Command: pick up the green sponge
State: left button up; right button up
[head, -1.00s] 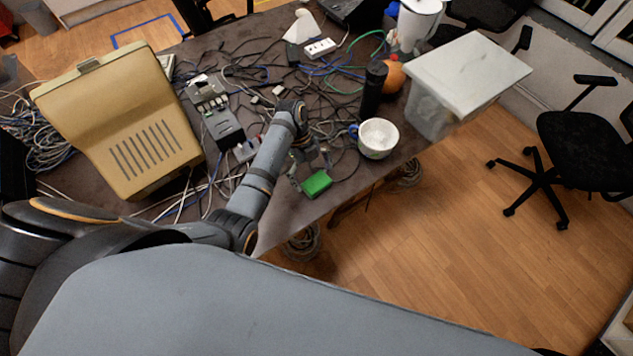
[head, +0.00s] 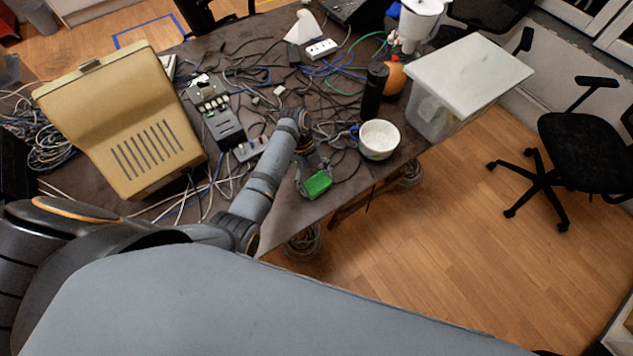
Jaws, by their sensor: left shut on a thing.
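The green sponge (head: 318,184) is a small bright green block near the front edge of the dark table (head: 290,217), left of the white bowl. My left gripper (head: 314,180) is at the sponge, with its fingers against the sponge's sides, and is shut on it. I cannot tell whether the sponge touches the table or is just above it. My right gripper is not in the head view.
A white bowl (head: 379,139), a black bottle (head: 374,90), an orange ball (head: 394,78) and a lidded clear bin (head: 468,72) stand to the right. Tangled cables and a grey device (head: 224,125) lie behind. A beige case (head: 122,120) stands at left.

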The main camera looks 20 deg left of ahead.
aim_at(312, 188)
pick_arm(q)
jog(key=shift+r, duration=0.35)
jog(key=r, duration=0.2)
jog(key=s+r, duration=0.1)
jog(key=r, duration=0.1)
jog(key=s+r, duration=0.1)
jog(key=shift+s+a+r, duration=0.2)
jog(key=shift+s+r, duration=0.05)
jog(key=shift+r, duration=0.15)
jog(key=s+r+p, duration=0.1)
jog(key=r+p, duration=0.2)
jog(key=shift+s+a, duration=0.1)
jog(key=shift+s, duration=0.3)
jog(key=s+a+r+p, duration=0.1)
jog(key=s+r+p, duration=0.2)
jog(key=s, duration=0.6)
jog(key=shift+s+a+r+p, duration=0.2)
jog(key=shift+s+p, duration=0.1)
jog(key=shift+p, duration=0.25)
